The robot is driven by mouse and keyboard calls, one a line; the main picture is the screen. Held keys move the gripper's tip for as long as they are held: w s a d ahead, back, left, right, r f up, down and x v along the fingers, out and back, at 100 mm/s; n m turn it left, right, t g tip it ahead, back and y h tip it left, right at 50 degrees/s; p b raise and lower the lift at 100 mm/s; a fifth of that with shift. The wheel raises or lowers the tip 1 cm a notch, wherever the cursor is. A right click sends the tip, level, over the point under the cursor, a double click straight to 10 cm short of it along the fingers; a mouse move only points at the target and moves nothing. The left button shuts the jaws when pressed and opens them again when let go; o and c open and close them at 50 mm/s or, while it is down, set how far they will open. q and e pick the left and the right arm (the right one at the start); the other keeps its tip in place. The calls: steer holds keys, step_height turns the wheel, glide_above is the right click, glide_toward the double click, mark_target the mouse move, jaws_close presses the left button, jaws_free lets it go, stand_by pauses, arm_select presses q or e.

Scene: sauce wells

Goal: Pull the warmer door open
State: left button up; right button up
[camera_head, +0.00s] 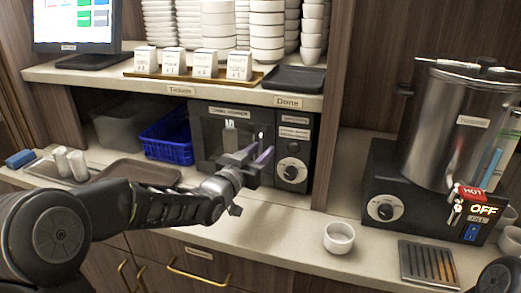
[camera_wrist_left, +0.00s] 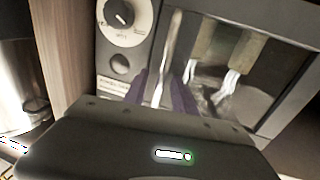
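The warmer (camera_head: 215,112) is a dark box with a glass-fronted door (camera_head: 212,140) and a dial panel on its right. The door looks shut. Its upright silver handle (camera_wrist_left: 172,45) shows in the wrist view, near the door's edge beside the dial. My left gripper (camera_head: 252,155) is in front of the door's right side. Its purple fingers are apart, one on each side of the handle's lower part in the wrist view (camera_wrist_left: 161,95). I cannot tell whether either finger touches the handle. My right gripper is out of view.
A blue basket (camera_head: 168,140) and a brown tray (camera_head: 137,173) are left of the warmer. A white cup (camera_head: 339,238) stands on the counter at front right. A wooden divider (camera_head: 336,110) separates the warmer from the steel urn (camera_head: 450,125). The counter before the warmer is clear.

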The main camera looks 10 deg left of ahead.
arm_select(q)
jaws_close()
stand_by(0.4)
stand_by(1.1)
